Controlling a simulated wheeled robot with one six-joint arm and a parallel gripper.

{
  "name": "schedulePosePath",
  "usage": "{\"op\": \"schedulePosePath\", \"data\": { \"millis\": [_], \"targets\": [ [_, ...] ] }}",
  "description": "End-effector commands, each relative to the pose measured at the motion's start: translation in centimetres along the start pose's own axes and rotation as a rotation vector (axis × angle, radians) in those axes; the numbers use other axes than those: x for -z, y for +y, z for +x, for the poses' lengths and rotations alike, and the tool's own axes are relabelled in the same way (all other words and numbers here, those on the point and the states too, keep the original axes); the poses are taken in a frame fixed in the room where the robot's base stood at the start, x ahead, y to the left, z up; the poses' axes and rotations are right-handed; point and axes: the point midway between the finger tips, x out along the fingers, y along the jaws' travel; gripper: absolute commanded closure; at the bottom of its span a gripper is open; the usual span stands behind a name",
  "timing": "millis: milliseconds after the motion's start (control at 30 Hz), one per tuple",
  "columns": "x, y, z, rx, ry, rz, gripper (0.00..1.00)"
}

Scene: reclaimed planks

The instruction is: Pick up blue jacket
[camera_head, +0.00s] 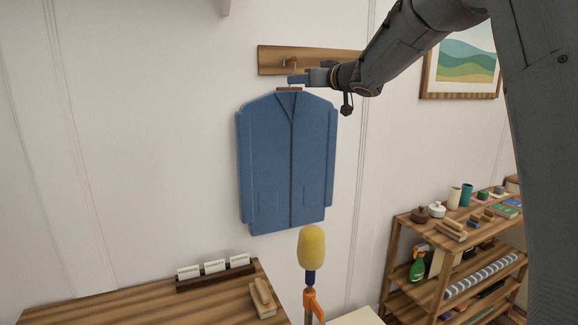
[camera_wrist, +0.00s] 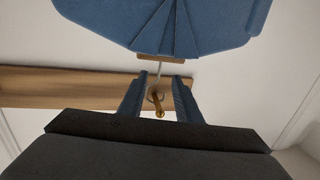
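The blue jacket (camera_head: 288,165) hangs on the white wall from a hanger with a wooden top (camera_head: 289,89). In the wrist view the jacket's collar and shoulders (camera_wrist: 165,22) fill the top of the picture. The metal hanger hook (camera_wrist: 159,74) runs to a brass peg (camera_wrist: 158,104) on a wooden wall rail (camera_head: 272,60). My gripper (camera_head: 295,79) is at the hook, just above the jacket's collar. In the wrist view my gripper (camera_wrist: 160,88) has its two fingers apart, one on each side of the hook, with gaps showing on both sides.
A wooden table (camera_head: 120,305) stands below, with a card holder (camera_head: 215,272) and a brush (camera_head: 263,297). A yellow-headed duster (camera_head: 312,247) rises in front of the jacket's lower edge. A loaded wooden shelf (camera_head: 455,255) stands at right. A framed picture (camera_head: 462,62) hangs behind my arm.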

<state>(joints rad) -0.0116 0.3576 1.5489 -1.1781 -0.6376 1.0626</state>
Motion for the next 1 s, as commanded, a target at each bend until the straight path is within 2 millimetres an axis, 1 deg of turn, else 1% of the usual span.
{"op": "schedulePosePath", "data": {
  "millis": [200,333,467,667,767,800,867,1000],
  "targets": [
    [0.4,0.0,2.8,0.000,-0.001,0.000,0.69],
    [0.3,0.0,4.1,0.000,-0.001,0.000,0.69],
    [0.2,0.1,4.7,-0.001,0.000,0.000,0.69],
    [0.2,0.1,4.7,-0.002,0.000,0.000,0.69],
    [0.2,0.1,4.7,-0.002,0.000,0.000,0.84],
    [0.2,0.1,4.7,-0.002,0.000,0.000,0.91],
    [0.2,0.1,4.7,-0.002,0.000,0.000,1.00],
    [0.2,0.1,4.7,-0.002,0.000,0.000,1.00]
  ]
}}
